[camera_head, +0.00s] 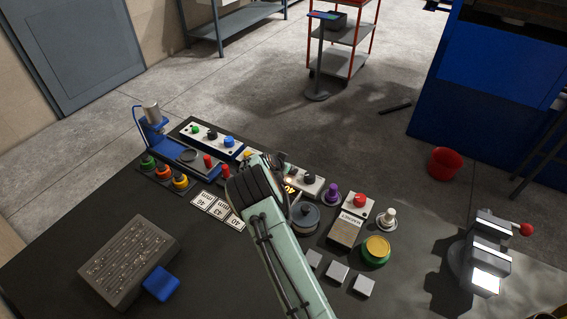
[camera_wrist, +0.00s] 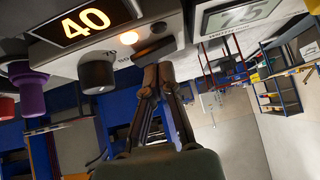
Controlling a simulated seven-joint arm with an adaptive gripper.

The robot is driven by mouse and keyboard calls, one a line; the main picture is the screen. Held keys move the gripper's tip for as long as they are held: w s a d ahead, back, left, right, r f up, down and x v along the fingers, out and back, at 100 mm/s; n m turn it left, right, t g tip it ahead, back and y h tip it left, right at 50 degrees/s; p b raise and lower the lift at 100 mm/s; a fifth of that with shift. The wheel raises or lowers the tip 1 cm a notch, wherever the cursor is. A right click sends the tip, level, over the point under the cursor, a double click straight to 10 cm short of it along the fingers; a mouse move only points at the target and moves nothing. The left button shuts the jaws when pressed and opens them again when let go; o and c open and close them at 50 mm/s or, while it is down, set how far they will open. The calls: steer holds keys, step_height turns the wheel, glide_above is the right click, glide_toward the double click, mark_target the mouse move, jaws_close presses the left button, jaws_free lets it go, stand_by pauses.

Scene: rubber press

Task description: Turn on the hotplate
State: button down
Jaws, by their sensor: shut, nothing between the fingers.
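In the wrist view, a grey panel carries a lit orange display (camera_wrist: 82,24) reading 40, a glowing orange lamp (camera_wrist: 129,38) and a black knob (camera_wrist: 98,71) with numbers around it. My gripper (camera_wrist: 158,74) is shut and empty, with its fingertips close to the panel beside the knob and below the lamp. I cannot tell whether they touch the panel. In the head view, the black knob (camera_head: 309,179) is just right of my gripper, and my wrist hides part of the panel and the fingertips. No hotplate label is readable.
A purple knob (camera_head: 331,190), a red button (camera_head: 360,201) and a dark round pot-like object (camera_head: 305,216) stand close by. A vise (camera_head: 485,255) is at the right.

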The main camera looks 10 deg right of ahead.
steer(key=r, duration=0.2)
steer(key=a+r, duration=0.1)
steer(key=r, duration=0.1)
steer(key=shift+r, duration=0.25)
steer(key=a+v, duration=0.1)
steer(key=v, duration=0.7)
steer(key=shift+w+a+r, duration=0.2)
steer(key=shift+r, duration=0.05)
steer(key=shift+d, duration=0.1)
